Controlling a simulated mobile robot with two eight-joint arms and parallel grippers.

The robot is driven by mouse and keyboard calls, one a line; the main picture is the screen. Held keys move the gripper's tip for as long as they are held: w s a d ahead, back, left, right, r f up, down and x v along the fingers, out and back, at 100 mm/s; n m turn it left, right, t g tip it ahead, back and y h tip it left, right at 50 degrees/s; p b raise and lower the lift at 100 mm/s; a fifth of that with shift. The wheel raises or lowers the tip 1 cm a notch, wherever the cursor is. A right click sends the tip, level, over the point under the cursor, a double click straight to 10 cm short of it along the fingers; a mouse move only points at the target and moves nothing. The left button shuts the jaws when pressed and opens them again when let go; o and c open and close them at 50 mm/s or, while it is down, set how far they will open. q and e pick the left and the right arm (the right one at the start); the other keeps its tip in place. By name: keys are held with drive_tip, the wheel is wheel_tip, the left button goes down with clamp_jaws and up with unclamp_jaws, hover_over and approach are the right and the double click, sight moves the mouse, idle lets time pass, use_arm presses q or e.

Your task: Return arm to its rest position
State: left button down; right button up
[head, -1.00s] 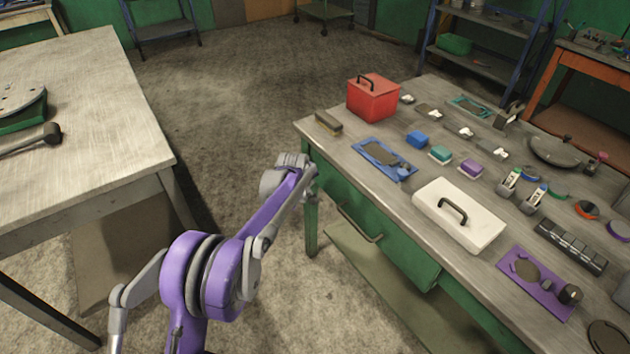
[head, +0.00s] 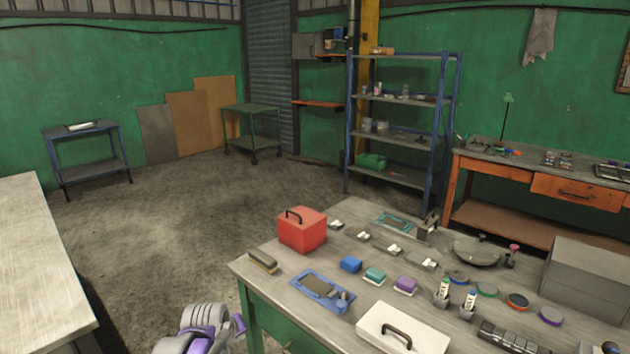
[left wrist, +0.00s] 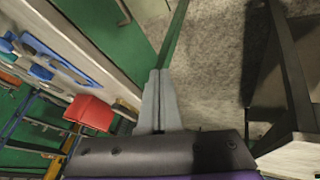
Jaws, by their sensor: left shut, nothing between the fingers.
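My left arm shows at the bottom of the head view, where its grey and purple wrist part (head: 203,328) is left of the workbench corner; the gripper's fingers are hard to make out there. In the left wrist view my left gripper (left wrist: 158,76) has its two grey fingers together, with nothing between them. It is beside the workbench's green side and over open floor, apart from the things on the bench. My right gripper is in neither view.
The workbench (head: 262,285) holds a red box (head: 302,231), a brush (head: 262,262), a blue tray (head: 320,291), a white lidded box (head: 402,330) and several small parts. A pale table (head: 35,270) stands at left. Open floor (head: 175,225) lies between and beyond them.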

use_arm(q)
drive_tip(key=s+d+r+m+g+p, duration=0.1)
drive_tip(key=s+m+p, duration=0.5)
drive_tip(key=s, duration=2.4)
drive_tip(key=shift+s+d+r+m+p, duration=0.15)
drive_tip(key=shift+d+r+m+p, duration=0.25)
drive_tip(key=shift+r, duration=0.5)
